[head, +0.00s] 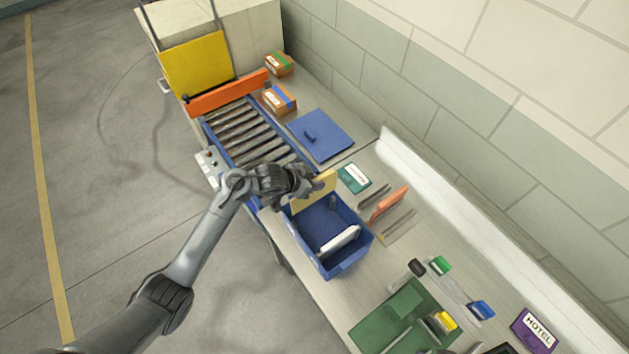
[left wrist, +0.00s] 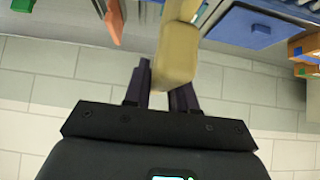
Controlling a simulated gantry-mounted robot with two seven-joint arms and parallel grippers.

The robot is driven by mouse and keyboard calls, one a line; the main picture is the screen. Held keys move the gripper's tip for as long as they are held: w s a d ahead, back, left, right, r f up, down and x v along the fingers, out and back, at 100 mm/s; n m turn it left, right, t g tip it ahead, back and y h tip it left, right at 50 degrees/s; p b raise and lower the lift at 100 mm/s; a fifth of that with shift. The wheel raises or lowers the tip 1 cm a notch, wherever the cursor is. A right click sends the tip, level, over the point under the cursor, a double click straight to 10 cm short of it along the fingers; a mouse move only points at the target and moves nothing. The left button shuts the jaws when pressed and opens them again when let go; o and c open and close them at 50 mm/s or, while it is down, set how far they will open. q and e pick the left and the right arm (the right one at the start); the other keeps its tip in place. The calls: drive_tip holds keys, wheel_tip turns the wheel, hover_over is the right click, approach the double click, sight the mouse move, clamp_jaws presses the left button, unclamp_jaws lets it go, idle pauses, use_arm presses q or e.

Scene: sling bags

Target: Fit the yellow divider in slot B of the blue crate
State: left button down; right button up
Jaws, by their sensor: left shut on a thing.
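My left gripper (head: 312,186) is shut on the yellow divider (head: 325,183). The divider is a pale yellow panel, held at the far left end of the blue crate (head: 347,262). In the head view its lower part overlaps the crate's end; I cannot tell whether it sits in a slot. In the left wrist view the yellow divider (left wrist: 178,55) is between the dark fingers of the left gripper (left wrist: 163,90). A white divider (head: 340,240) stands in the crate's nearer part. No slot letters are readable. My right gripper is not in view.
An orange panel (head: 388,204) stands in a rack right of the crate, near a green-and-white card (head: 354,177). A blue lid (head: 320,135) and roller conveyor (head: 240,135) lie beyond. A green mat (head: 405,310) with small items is at the front right.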

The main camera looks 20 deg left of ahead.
sight(314, 201)
use_arm(q)
drive_tip(key=shift+r+p, duration=0.15)
drive_tip(key=shift+p, duration=0.2)
wheel_tip(314, 201, down, 4)
drive_tip(key=shift+r+b, duration=0.2)
drive_tip(key=shift+b, duration=1.05)
drive_tip(key=shift+f+b, duration=0.75)
drive_tip(key=shift+f, duration=0.5)
drive_tip(key=shift+p, duration=0.3)
drive_tip(key=shift+p, duration=0.3)
